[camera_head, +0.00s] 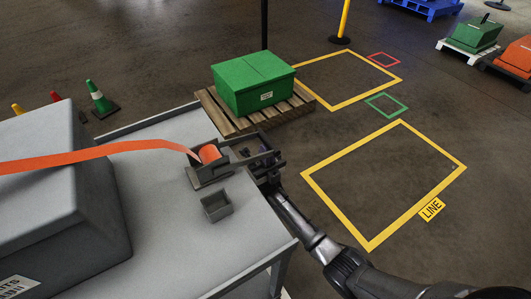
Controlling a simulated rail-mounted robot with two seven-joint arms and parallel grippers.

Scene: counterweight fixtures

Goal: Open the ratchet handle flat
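A dark ratchet (207,172) sits near the right edge of the grey bench, with an orange strap (100,154) wound on its spool. The strap runs left over a large grey block. The ratchet's grey handle (240,161) appears to reach right from the spool, low over the bench edge. My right gripper (266,163) is at the handle's outer end, coming from the lower right. Its dark fingers overlap the handle, so I cannot tell whether they are closed on it. My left gripper is not in view.
A small grey open box (216,206) stands on the bench (165,235) just in front of the ratchet. A green crate (253,84) sits on a wooden pallet (226,121) behind it. Cones (101,98) stand at left. Yellow-outlined floor (385,180) at right is clear.

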